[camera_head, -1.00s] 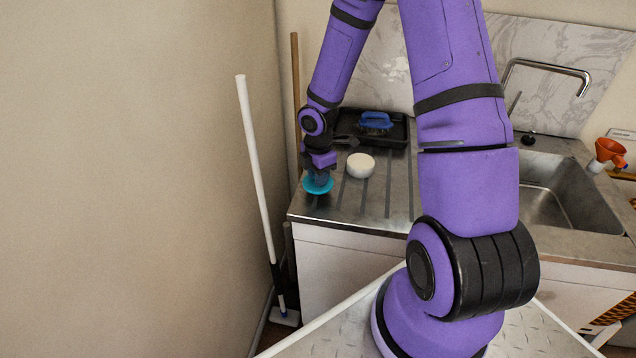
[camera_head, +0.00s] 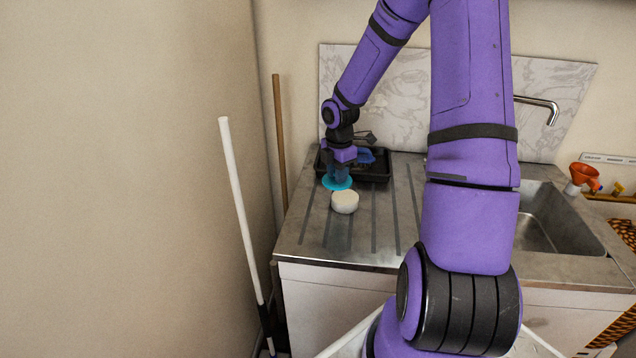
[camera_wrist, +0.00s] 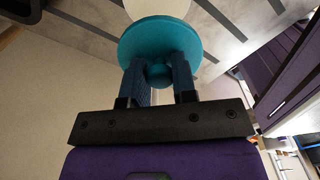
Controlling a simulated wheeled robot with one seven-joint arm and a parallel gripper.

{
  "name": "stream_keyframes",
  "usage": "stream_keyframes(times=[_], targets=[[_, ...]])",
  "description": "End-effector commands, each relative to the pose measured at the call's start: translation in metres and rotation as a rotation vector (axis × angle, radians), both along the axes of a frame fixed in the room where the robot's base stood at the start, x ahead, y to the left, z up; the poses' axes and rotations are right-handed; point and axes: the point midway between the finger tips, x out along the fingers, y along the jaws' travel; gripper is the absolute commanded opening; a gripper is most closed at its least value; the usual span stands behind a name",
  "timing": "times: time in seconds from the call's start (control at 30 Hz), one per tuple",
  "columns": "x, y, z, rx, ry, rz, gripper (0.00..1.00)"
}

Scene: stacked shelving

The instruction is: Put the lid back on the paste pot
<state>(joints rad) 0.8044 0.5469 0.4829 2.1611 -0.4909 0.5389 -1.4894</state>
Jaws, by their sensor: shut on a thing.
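The lid (camera_head: 330,185) is a flat teal disc. My gripper (camera_head: 340,170) is shut on the lid's knob and holds it above the draining board, beside the front of the black tray. The paste pot (camera_head: 345,203) is a short white round pot standing on the board, just nearer than the lid and slightly to its right. In the wrist view the lid (camera_wrist: 160,35) lies across the tips of my gripper (camera_wrist: 160,72), its knob between the blue fingers. The white pot (camera_wrist: 158,7) shows partly past the lid's edge. I cannot tell the gap between lid and board.
A black tray (camera_head: 376,178) with a blue brush (camera_head: 366,155) is behind the lid. White (camera_head: 240,200) and brown (camera_head: 280,140) poles stand left. The board's front is clear.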

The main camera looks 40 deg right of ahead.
Motion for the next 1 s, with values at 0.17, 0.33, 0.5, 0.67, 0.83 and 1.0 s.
stream_keyframes(times=[0.17, 0.33, 0.5, 0.67, 0.83, 1.0], targets=[[-0.002, -0.026, 0.0, 0.001, 0.0, -0.008, 0.04], [-0.003, -0.033, -0.002, 0.001, 0.001, -0.006, 0.04], [-0.003, -0.032, -0.012, 0.001, 0.001, -0.006, 0.04], [-0.003, -0.032, -0.026, 0.002, 0.003, -0.005, 0.04], [-0.003, -0.032, -0.04, 0.002, 0.003, -0.007, 0.04], [-0.003, -0.032, -0.053, 0.001, 0.001, -0.005, 0.04]])
